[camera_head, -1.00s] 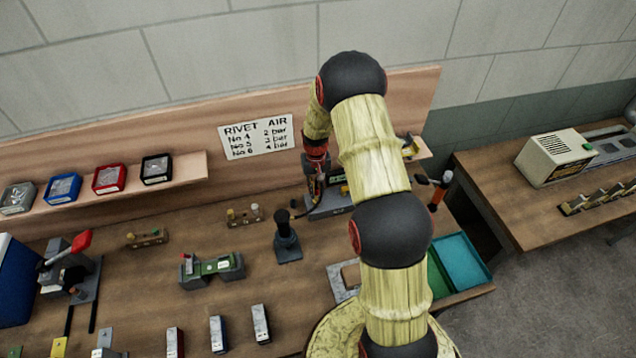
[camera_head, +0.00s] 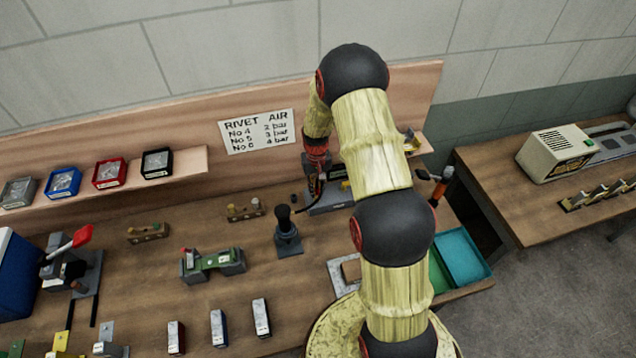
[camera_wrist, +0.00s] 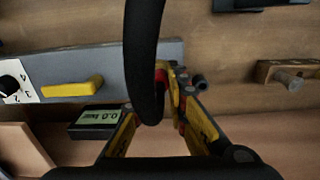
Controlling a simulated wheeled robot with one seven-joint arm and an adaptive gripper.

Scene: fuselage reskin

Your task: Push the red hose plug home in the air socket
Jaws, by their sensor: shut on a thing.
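My gripper (camera_wrist: 178,92) has its yellow and black fingers closed together in the wrist view, shut on the red hose plug (camera_wrist: 161,78), of which only a small red part shows. A thick black hose (camera_wrist: 146,50) loops in front of it and hides much of the plug. A short dark round stub (camera_wrist: 200,82), perhaps the air socket, lies just right of the fingertips, near the end of the grey air unit (camera_wrist: 120,64). I cannot tell whether the plug touches it. In the head view my gripper (camera_head: 316,182) is at the left end of the grey air unit (camera_head: 330,206).
The air unit carries a yellow lever (camera_wrist: 74,88), a numbered dial (camera_wrist: 12,88) and a display (camera_wrist: 97,120) reading 0.0 bar. A wooden block with a peg (camera_wrist: 290,76) stands to the right. A black-handled stand (camera_head: 287,238) is close left in the head view.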

